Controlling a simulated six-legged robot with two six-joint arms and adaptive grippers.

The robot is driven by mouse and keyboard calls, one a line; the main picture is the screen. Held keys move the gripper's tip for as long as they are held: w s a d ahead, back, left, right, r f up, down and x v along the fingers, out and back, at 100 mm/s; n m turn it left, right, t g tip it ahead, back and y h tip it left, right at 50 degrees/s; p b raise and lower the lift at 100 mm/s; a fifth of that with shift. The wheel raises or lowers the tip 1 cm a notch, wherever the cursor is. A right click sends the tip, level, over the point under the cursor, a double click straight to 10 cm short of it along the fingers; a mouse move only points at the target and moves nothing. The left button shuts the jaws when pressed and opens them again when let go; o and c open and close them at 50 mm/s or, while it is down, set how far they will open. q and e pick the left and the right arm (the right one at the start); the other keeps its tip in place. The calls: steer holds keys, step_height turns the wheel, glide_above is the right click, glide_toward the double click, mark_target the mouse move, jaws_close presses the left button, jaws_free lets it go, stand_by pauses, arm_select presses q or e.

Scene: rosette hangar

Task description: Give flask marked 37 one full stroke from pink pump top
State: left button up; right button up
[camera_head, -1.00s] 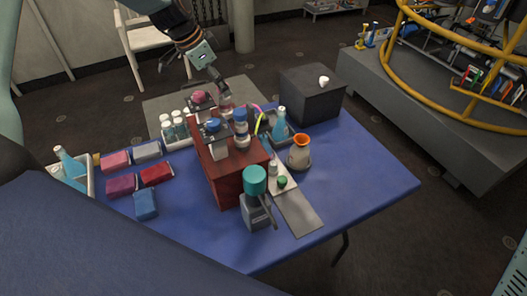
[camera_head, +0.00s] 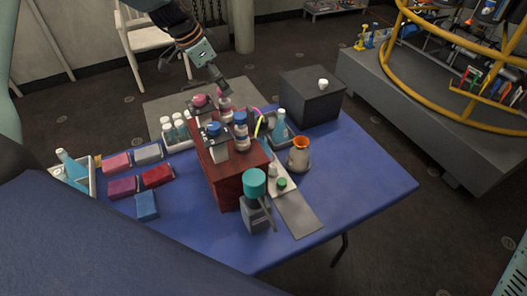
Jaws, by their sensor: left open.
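A pink pump top (camera_head: 199,100) sits at the far end of the dark red box (camera_head: 236,181). Beside it on the right stands a small white flask with a pinkish cap (camera_head: 225,106). My left gripper (camera_head: 221,86) is open and empty, just above that flask's cap and right of the pink pump top. A blue pump top (camera_head: 214,129) and a blue-capped flask (camera_head: 241,132) stand nearer on the same box. The number 37 is too small to read on any flask. My right gripper does not show.
A teal-topped dispenser (camera_head: 255,183) stands before the box. White-capped vials (camera_head: 175,130) stand to its left, with several coloured blocks (camera_head: 157,174). An orange-rimmed jug (camera_head: 299,155), a blue bottle (camera_head: 280,125) and a black box (camera_head: 312,96) stand right. The table's right (camera_head: 360,180) is clear.

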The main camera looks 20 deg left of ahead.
arm_select(q)
steer(key=shift+r+p, duration=2.1)
steer(key=shift+r, duration=0.75)
steer(key=shift+f, duration=0.15)
steer(key=shift+s, duration=0.1)
